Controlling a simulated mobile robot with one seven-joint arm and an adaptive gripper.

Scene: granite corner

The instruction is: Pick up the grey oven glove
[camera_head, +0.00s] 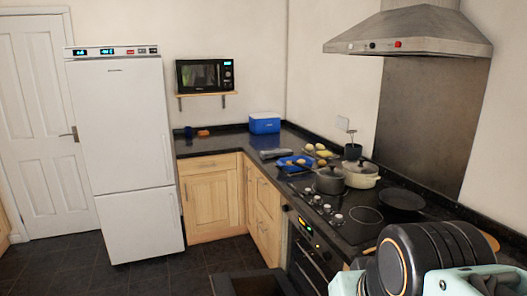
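A small flat grey item (275,153) lies on the dark worktop, left of a blue tray and in front of the blue box. It looks like the grey oven glove, but it is too small to be sure. My arm fills the bottom right corner, with dark rounded links and pale mint parts. My gripper's fingers do not show. My arm is well apart from the grey item, nearer the camera and to the right.
A blue tray (292,163), a grey pot (330,180), a cream pot (361,174) and a dark pan (402,199) stand near or on the hob. A blue box (264,123) is at the corner. An open dark door (254,284) juts out low. Floor (140,277) before the fridge (125,150) is clear.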

